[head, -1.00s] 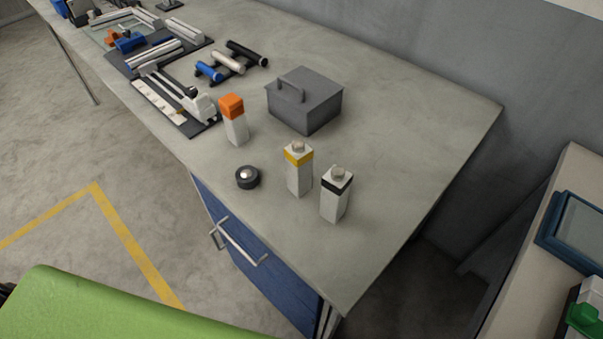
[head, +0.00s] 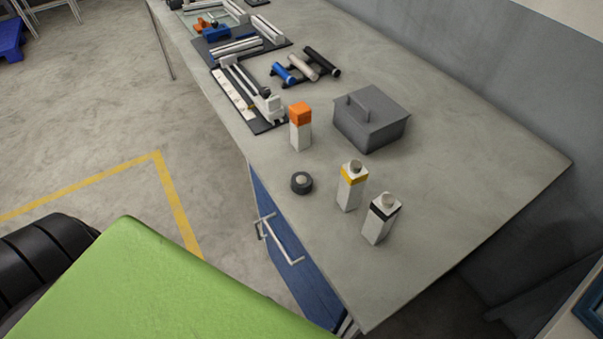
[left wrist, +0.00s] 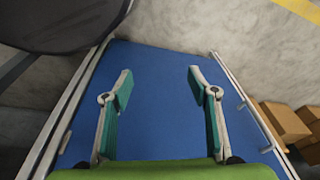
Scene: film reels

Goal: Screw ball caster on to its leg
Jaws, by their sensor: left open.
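A black round ball caster (head: 301,182) with a pale ball on top lies on the grey table near its front edge. Upright white square legs stand around it. One has a yellow band (head: 350,187) and one a black band (head: 380,219), each with a pale knob on top. A third leg (head: 300,127) has an orange top. I cannot tell which leg belongs to the caster. My left gripper (left wrist: 157,87) is open and empty in the left wrist view, in front of a blue panel. It does not show in the head view. My right gripper is not in view.
A grey lidded box (head: 371,120) stands behind the legs. Cylinders (head: 307,66) on a rack and dark trays of parts lie farther back. The table's right part is clear. A blue cabinet front with a handle (head: 280,242) is below the edge. Cardboard boxes (left wrist: 284,121) show in the wrist view.

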